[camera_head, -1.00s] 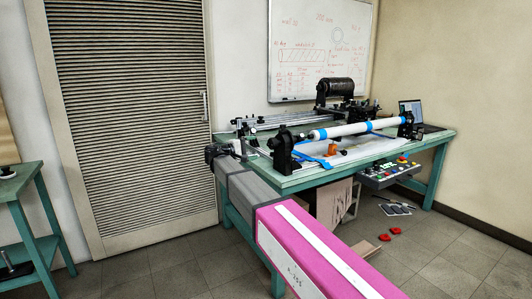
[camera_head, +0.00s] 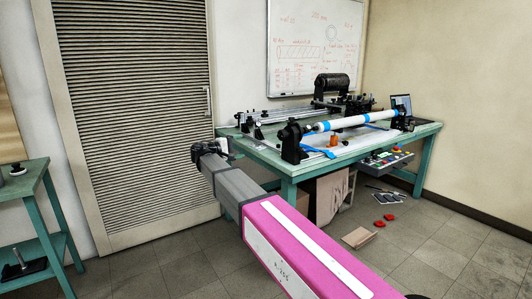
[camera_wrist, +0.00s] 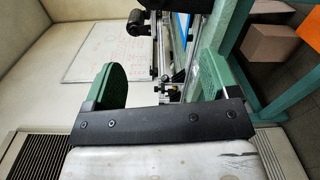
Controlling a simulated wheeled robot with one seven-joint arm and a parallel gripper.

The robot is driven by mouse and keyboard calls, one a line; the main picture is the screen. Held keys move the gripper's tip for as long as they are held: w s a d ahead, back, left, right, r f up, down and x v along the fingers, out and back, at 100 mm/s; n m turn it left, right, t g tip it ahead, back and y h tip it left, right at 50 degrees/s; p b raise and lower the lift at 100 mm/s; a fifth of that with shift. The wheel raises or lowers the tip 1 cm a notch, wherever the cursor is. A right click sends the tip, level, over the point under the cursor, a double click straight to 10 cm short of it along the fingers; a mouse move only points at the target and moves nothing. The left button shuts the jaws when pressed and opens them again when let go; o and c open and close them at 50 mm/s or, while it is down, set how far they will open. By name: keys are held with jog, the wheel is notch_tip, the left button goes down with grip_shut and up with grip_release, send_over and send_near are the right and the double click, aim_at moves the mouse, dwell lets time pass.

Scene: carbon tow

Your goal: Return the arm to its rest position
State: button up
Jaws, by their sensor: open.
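My arm, with a magenta and white section (camera_head: 295,240) and a grey section (camera_head: 230,183), reaches forward from the lower right of the head view. My gripper (camera_head: 212,149) is at its end, just left of the workbench's near left corner and in front of the louvred door. In the wrist view my gripper (camera_wrist: 166,82) shows two green finger pads set wide apart, with nothing held between them. The green workbench (camera_head: 300,172) carries a white tube with blue bands (camera_head: 350,122) in black end stands.
The louvred door (camera_head: 130,110) is behind the arm. A small green table (camera_head: 25,185) stands at the left. Beneath the bench are a cardboard box (camera_head: 331,193) and red pieces (camera_head: 384,221) on the floor. Floor between the small table and my arm is clear.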

jog(key=s+d+f+m+g+y, duration=0.1)
jog(key=s+d+f+g+y, duration=0.25)
jog(key=d+f, duration=0.7)
jog(key=s+d+f+m+g+y, duration=0.15)
jog(key=s+d+f, duration=0.25)
jog(key=d+f, duration=0.65)
jog(key=s+d+f+m+g+y, duration=0.2)
jog(key=s+d+f+y, duration=0.3)
jog(key=s+f, duration=0.3)
jog(key=s+d+f+m+g+y, duration=0.3)
jog(key=s+f, duration=0.5)
jog(key=s, duration=0.4)
jog(key=shift+s+d+m+y, duration=0.3)
jog(key=shift+d+m+y, duration=0.35)
jog(key=shift+d+y, duration=0.4)
